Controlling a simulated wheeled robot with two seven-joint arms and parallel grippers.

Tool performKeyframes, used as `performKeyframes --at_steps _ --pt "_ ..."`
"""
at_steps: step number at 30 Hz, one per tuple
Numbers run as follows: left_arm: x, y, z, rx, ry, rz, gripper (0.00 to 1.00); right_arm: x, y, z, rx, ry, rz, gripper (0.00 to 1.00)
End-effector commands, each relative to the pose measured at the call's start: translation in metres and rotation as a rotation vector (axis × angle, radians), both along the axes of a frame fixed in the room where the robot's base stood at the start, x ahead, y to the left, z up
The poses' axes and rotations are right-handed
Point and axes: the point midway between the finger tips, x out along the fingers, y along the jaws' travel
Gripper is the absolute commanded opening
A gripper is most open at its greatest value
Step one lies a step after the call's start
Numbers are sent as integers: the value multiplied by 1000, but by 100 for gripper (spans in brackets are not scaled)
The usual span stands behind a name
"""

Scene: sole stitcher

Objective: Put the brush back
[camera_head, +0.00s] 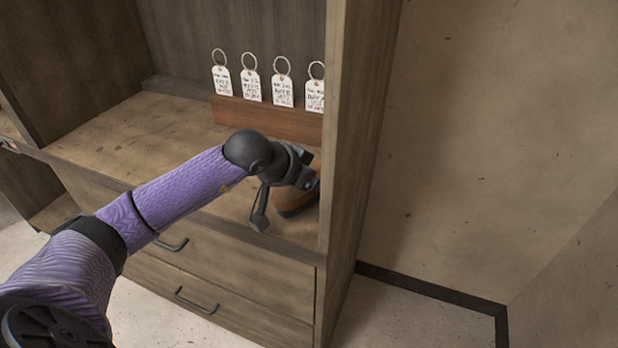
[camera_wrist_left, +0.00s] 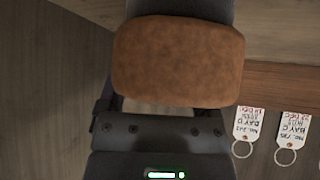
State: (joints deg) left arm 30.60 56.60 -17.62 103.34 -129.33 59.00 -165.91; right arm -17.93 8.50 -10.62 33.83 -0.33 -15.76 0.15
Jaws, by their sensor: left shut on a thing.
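The brush is a rounded brown block; I see it in the left wrist view (camera_wrist_left: 178,62), filling the upper middle, with its underside hidden. In the head view the brush (camera_head: 297,204) shows only partly, low behind my gripper at the right end of the wooden shelf. My left gripper (camera_head: 287,190) is shut on the brush, beside the cabinet's right side wall. I cannot tell whether the brush touches the shelf board. My right gripper is not in view.
The shelf board (camera_head: 135,140) is clear to the left. A reddish wooden strip (camera_head: 262,119) stands at the back with several white tags (camera_head: 283,90) on rings. The cabinet's right side panel (camera_head: 350,150) is close to my gripper. Drawers (camera_head: 215,275) lie below.

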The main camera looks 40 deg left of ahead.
Motion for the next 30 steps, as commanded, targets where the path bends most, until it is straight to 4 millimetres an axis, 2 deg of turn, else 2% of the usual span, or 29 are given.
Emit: performKeyframes --at_steps 1,2,3,4,10,14,24,27,30 --pt "0 0 -3 0 0 0 0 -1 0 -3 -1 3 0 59" --pt "0 0 -2 0 0 0 87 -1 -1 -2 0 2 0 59" --pt "0 0 -1 -1 0 -1 96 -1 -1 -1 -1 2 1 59" --pt "0 0 -1 -1 0 -1 100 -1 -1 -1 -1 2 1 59" --pt "0 0 -1 0 0 0 100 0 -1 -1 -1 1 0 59" --pt "-5 2 8 2 -1 1 100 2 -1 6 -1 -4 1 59" --pt "-61 11 66 9 3 0 100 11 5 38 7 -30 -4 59" --pt "-71 12 81 3 2 1 100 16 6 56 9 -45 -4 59" --pt "-77 13 87 3 -2 4 100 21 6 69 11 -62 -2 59"
